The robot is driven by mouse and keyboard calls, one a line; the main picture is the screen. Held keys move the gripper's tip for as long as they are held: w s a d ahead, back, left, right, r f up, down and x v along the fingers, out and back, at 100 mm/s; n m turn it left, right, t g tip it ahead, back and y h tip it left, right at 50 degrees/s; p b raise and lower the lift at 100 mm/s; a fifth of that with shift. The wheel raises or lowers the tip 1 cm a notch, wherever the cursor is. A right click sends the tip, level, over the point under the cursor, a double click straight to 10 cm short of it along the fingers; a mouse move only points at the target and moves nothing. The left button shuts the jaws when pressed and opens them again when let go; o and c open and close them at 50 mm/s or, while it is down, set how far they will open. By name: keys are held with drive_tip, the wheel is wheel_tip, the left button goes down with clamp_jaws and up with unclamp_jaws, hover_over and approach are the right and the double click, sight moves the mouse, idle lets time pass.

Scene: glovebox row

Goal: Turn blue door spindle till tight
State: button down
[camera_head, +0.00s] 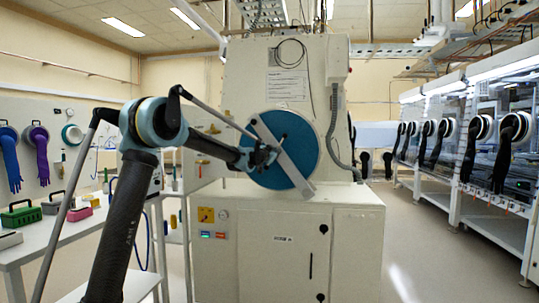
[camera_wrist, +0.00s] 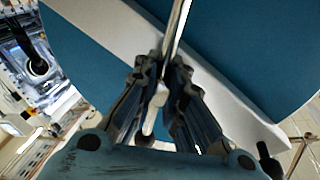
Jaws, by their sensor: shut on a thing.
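The blue door (camera_head: 300,135) is a round disc on the pale cabinet, and a pale grey bar (camera_head: 293,173) crosses it diagonally. My gripper (camera_head: 264,157) is at the bar near the middle of the disc. In the wrist view my gripper (camera_wrist: 164,75) is shut on a thin metal rod of the spindle (camera_wrist: 178,30), which runs up out of the picture between the fingers. The rod's pale lower end shows between the fingers. The blue disc and the bar lie behind them. My gripper hides the spindle's hub, and the thread's tightness cannot be seen.
The pale cabinet (camera_head: 345,225) stands under the door, with a grey hose (camera_head: 337,130) at its right. A workbench (camera_head: 85,225) with several small boxes is at the left. Gloveboxes (camera_head: 480,130) with black gloves line the right, with free floor (camera_head: 410,255) before them.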

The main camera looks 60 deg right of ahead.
drive_tip(key=shift+w+a, duration=0.1)
drive_tip(key=shift+w, duration=0.25)
drive_tip(key=c, duration=1.9)
unclamp_jaws()
drive_tip(key=shift+o, duration=1.2)
drive_tip(key=shift+w+a+f, duration=0.1)
drive_tip(key=shift+w, duration=0.3)
drive_tip(key=shift+w+f, duration=0.1)
drive_tip(key=shift+w, duration=0.2)
drive_tip(key=shift+s, duration=0.45)
drive_tip(key=shift+s+r, duration=0.15)
drive_tip(key=shift+r, duration=0.1)
drive_tip(key=shift+s, duration=0.3)
drive_tip(key=shift+w, duration=0.25)
drive_tip(key=shift+s+f, duration=0.1)
